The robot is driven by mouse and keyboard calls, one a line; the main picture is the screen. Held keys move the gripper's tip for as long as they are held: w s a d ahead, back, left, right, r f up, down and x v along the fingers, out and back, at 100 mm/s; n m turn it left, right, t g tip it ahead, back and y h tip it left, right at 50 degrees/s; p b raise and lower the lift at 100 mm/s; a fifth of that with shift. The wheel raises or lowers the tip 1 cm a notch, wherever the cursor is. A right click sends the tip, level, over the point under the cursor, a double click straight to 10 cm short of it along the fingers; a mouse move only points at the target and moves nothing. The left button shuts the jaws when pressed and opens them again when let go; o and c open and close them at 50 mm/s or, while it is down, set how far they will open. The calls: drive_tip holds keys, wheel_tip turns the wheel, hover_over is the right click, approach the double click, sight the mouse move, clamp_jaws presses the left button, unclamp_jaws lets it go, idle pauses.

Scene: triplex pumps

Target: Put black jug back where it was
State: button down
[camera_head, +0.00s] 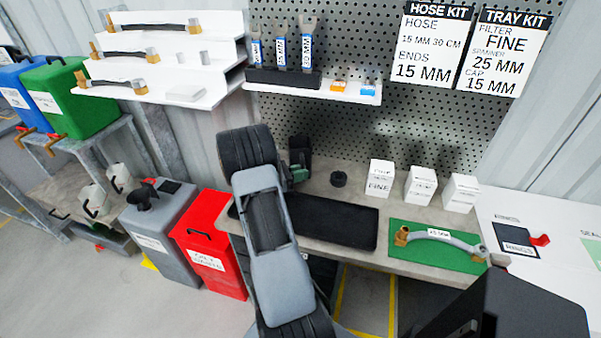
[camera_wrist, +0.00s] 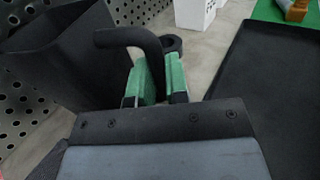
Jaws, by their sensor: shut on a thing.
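The black jug (camera_head: 300,147) is at the back left of the workbench, close to the perforated panel. In the wrist view its dark body (camera_wrist: 62,45) fills the upper left and its curved handle (camera_wrist: 130,37) reaches over the green fingers. My gripper (camera_wrist: 162,80) is shut on the jug at the handle. In the head view the green fingers of my gripper (camera_head: 298,174) show just below the jug, beside my arm. My arm hides part of the bench here. I cannot tell whether the jug's base touches the bench.
A black tray (camera_head: 340,224) lies in front on the workbench (camera_head: 400,210). A black ring (camera_head: 339,179) and white boxes (camera_head: 380,178) stand to the right, with a hose on a green mat (camera_head: 438,262). A red bin (camera_head: 208,245) and grey container (camera_head: 158,230) stand left. A shelf (camera_head: 310,88) hangs above.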

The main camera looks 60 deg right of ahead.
drive_tip(key=shift+f, duration=0.15)
drive_tip(key=c, duration=1.1)
unclamp_jaws()
drive_tip(key=shift+r, duration=0.2)
drive_tip(key=b+v, duration=0.1)
drive_tip(key=v, duration=1.1)
drive_tip(key=shift+b, duration=0.4)
drive_tip(key=s+a+r+m+t+y, duration=0.2)
drive_tip(key=s+a+m+t+y, duration=0.1)
drive_tip(key=a, duration=0.7)
drive_tip(key=s+a+r+m+t+y, duration=0.2)
drive_tip(key=a+t+y, duration=0.4)
drive_tip(key=a, duration=0.4)
drive_tip(key=s+a+r+m+t+y, duration=0.2)
drive_tip(key=a+m+t+y, duration=0.3)
drive_tip(key=a, duration=0.6)
drive_tip(key=shift+s+r+t, duration=0.35)
drive_tip(key=shift+s+t, duration=0.05)
drive_tip(key=shift+s, duration=0.4)
